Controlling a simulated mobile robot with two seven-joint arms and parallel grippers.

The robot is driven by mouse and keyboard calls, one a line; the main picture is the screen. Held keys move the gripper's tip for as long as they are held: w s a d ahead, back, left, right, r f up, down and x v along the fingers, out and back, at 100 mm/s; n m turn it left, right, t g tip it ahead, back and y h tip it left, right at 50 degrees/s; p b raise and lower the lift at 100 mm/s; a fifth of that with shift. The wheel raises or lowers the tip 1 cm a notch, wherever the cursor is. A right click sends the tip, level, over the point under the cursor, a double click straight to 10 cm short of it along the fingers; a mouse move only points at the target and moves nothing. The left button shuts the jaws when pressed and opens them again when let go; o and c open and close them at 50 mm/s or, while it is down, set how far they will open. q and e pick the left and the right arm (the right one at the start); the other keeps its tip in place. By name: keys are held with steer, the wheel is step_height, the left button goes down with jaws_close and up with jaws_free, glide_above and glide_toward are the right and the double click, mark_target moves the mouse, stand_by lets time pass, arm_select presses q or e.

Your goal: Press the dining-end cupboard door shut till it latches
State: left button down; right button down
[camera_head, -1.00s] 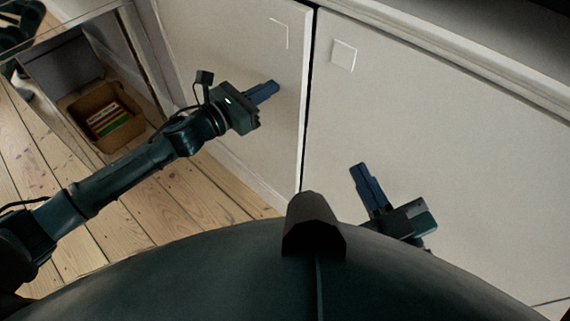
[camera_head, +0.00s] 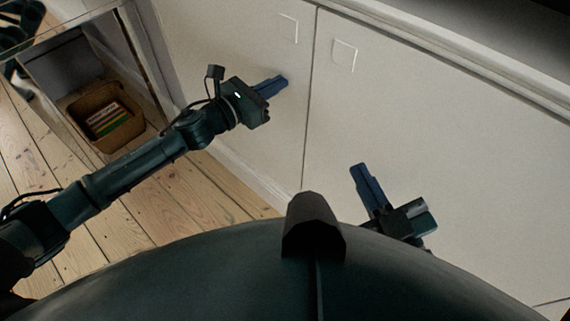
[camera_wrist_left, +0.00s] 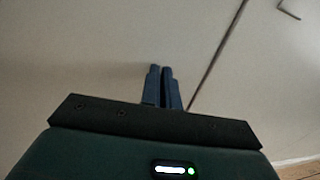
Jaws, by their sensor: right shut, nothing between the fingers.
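The pale cupboard door on the left (camera_head: 220,40) stands flush beside the right-hand door (camera_head: 450,130), with only a thin dark seam between them. My left gripper (camera_head: 285,78) is shut and empty, its blue fingertips at the left door's face, below its square handle (camera_head: 289,28). I cannot tell if they touch the door. In the left wrist view the two fingers (camera_wrist_left: 160,68) lie close together against a pale panel, left of a dark seam. My right gripper (camera_head: 357,166) is shut and empty in front of the right-hand door. The latch is hidden.
An open compartment at the left holds a brown basket (camera_head: 84,104) with several coloured flat items in it. Bare floorboards (camera_head: 150,215) lie in front of the cupboards. A pale worktop edge (camera_head: 450,40) runs above the doors.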

arm_select(q)
steer(key=shift+s+d, duration=0.15)
steer(key=b+v, duration=0.1)
steer(key=v, duration=1.2)
steer(key=shift+b, duration=0.35)
stand_by(0.5)
